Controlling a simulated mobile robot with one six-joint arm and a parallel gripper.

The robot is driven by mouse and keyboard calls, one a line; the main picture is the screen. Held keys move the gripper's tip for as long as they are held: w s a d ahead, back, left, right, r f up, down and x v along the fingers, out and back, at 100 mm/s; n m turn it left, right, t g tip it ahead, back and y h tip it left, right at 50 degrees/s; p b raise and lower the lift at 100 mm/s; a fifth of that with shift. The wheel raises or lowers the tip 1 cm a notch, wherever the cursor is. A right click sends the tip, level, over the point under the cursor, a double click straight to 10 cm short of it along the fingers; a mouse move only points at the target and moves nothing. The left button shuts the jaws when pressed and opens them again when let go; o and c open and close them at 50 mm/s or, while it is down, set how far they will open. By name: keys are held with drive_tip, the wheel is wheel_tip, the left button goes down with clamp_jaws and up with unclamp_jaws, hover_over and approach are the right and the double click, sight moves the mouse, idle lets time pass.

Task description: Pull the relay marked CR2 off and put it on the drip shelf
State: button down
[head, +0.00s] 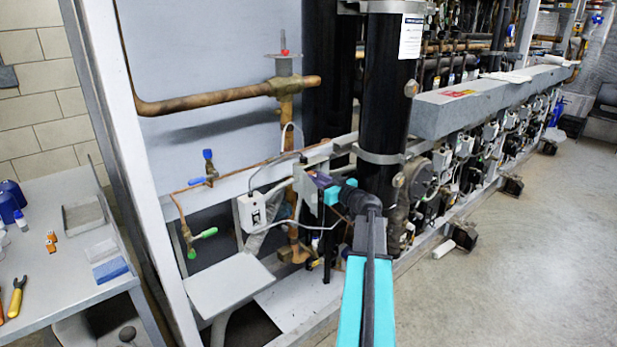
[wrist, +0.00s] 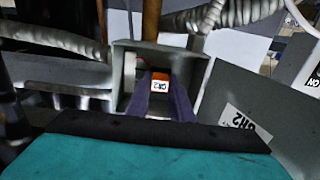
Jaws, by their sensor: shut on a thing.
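In the head view my gripper (head: 318,181) reaches into the grey box (head: 304,190) beside the black column; the relay cannot be made out there. The drip shelf (head: 228,284), a bare light grey plate, lies below and left of the box.
A grey panel (wrist: 262,112) with an upside-down label is right of the box in the wrist view. A white box (head: 252,211) and copper pipes (head: 290,118) are near my gripper. A bench (head: 60,280) at left holds orange parts, pliers and trays.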

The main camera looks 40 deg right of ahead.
drive_tip(key=shift+s, duration=0.15)
drive_tip(key=shift+s+b, duration=0.3)
drive_tip(key=shift+s+a+b, duration=0.2)
drive_tip(key=shift+s+b, duration=1.25)
drive_tip(key=shift+s, duration=1.1)
drive_tip(key=shift+s, duration=0.15)
